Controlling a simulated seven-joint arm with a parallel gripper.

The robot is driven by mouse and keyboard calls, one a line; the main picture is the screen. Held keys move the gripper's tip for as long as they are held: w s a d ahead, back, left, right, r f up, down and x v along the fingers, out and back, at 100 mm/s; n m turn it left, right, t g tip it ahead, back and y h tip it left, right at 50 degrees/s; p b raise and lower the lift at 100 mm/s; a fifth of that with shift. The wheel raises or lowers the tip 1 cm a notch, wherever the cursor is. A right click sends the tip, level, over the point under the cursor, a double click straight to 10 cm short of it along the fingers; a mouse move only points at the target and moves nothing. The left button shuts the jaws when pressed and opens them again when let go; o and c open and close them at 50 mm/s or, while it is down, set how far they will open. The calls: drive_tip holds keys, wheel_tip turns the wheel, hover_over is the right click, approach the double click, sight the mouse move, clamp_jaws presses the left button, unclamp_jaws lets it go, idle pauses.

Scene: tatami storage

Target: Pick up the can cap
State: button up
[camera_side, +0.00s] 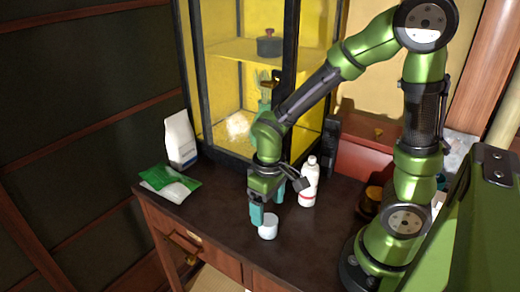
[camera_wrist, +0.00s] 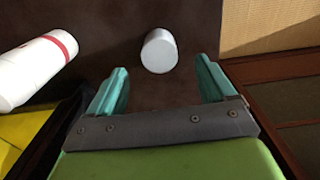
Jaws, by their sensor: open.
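The can cap, a small white-grey cylinder (camera_side: 268,227), stands on the dark table near its front edge. In the wrist view the cap (camera_wrist: 159,51) lies just beyond the fingertips, roughly centred between them. My gripper (camera_side: 267,208) points down just above and beside the cap, its teal fingers spread. In the wrist view my gripper (camera_wrist: 161,78) is open, with nothing between its fingers.
A white bottle with a red band (camera_side: 309,182) stands close behind the gripper; it also shows at left in the wrist view (camera_wrist: 32,70). A glass-sided cabinet (camera_side: 240,150) rises behind. A white bag (camera_side: 181,140) and green packet (camera_side: 172,178) sit at left.

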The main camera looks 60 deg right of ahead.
sight(269, 220)
drive_tip(key=shift+s+f, duration=0.1)
drive_tip(key=shift+f, duration=2.9)
drive_tip(key=shift+c, duration=0.4)
drive_tip(key=c, duration=1)
